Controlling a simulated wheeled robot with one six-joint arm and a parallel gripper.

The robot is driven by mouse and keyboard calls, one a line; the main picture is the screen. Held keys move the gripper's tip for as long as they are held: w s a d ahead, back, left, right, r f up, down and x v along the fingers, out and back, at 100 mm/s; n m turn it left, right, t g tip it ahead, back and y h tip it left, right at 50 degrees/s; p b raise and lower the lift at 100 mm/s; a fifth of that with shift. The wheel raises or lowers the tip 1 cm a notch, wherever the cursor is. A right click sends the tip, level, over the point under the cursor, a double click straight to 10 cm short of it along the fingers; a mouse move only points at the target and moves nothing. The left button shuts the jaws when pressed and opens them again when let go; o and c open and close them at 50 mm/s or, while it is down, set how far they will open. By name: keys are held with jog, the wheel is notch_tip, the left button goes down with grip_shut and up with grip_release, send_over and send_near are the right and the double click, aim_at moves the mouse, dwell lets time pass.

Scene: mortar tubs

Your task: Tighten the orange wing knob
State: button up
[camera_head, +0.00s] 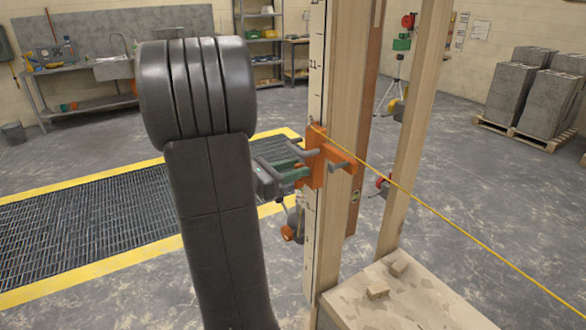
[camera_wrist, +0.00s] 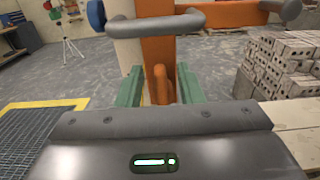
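The orange wing knob (camera_wrist: 184,82) shows in the wrist view as upright orange lobes between my fingertips, in front of an orange upright part. In the head view I cannot pick the knob out; my gripper's end covers that spot. An orange clamp (camera_head: 318,165) with grey bars is fixed to the wooden post in the head view. My gripper (camera_head: 293,173) reaches the clamp's left side. In the wrist view its green fingers (camera_wrist: 161,88) stand apart on either side of the knob. Whether the right finger touches it is unclear.
A taut yellow line (camera_head: 440,212) runs from the clamp to the lower right. A second wooden post (camera_head: 412,120) stands to the right. A masonry block (camera_head: 420,295) with small pieces on top is at lower right. A yellow-edged floor grate (camera_head: 80,225) lies left.

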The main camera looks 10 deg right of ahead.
grip_shut()
